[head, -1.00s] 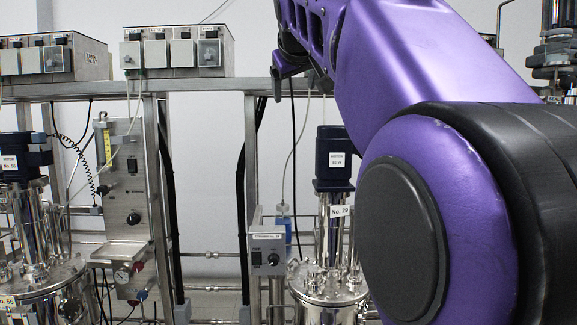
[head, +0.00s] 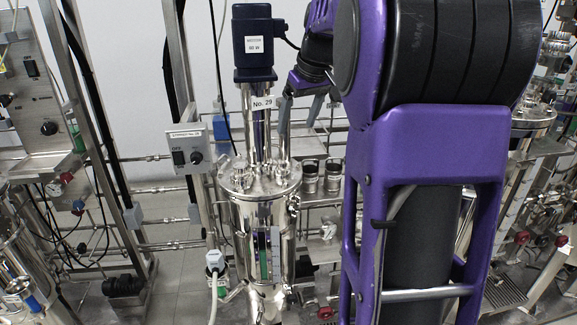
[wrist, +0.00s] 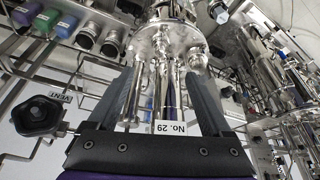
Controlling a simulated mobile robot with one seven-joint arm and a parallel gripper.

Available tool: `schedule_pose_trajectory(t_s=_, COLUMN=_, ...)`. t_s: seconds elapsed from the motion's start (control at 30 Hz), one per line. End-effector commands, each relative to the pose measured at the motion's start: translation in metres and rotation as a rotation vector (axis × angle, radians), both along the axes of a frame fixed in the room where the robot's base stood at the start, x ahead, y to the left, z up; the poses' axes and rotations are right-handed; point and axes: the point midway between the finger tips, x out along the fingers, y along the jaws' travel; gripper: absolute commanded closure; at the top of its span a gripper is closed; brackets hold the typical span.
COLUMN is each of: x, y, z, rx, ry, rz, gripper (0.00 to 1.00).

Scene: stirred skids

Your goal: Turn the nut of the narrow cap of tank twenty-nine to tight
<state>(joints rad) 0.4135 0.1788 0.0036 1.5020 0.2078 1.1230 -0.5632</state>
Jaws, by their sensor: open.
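Tank twenty-nine (head: 247,215) is a polished steel vessel left of centre in the head view, with the label No. 29 (head: 263,103) on the column above its lid. Several small fittings and upright tubes stand on the lid (head: 258,178); I cannot tell which is the narrow cap or see its nut clearly. My gripper (head: 301,116) is open, right of the column and above the lid's right side. In the wrist view the label is upside down (wrist: 171,128), and steel tubes and the lid (wrist: 178,38) show between and beyond my gripper's fingers (wrist: 164,68).
A dark blue motor (head: 253,50) tops the column. A stirrer control box (head: 187,149) stands left of the tank. Steel cups (head: 311,180) sit on a shelf to the right. A black knob by a VENT tag (wrist: 40,117) shows in the wrist view.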

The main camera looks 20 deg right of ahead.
Motion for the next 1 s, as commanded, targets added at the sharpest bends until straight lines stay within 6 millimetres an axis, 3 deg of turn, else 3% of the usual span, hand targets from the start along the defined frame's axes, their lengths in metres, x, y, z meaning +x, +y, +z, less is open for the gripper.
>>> schedule_pose_trajectory(t_s=0.17, x=0.009, y=0.001, z=-0.024, rx=0.002, ry=0.003, rz=0.001, gripper=0.17)
schedule_pose_trajectory(t_s=0.7, x=0.053, y=0.005, z=-0.129, rx=0.0, ry=0.002, rz=0.0, gripper=0.17)
schedule_pose_trajectory(t_s=1.0, x=0.065, y=0.006, z=-0.156, rx=-0.001, ry=0.0, rz=0.001, gripper=0.17)
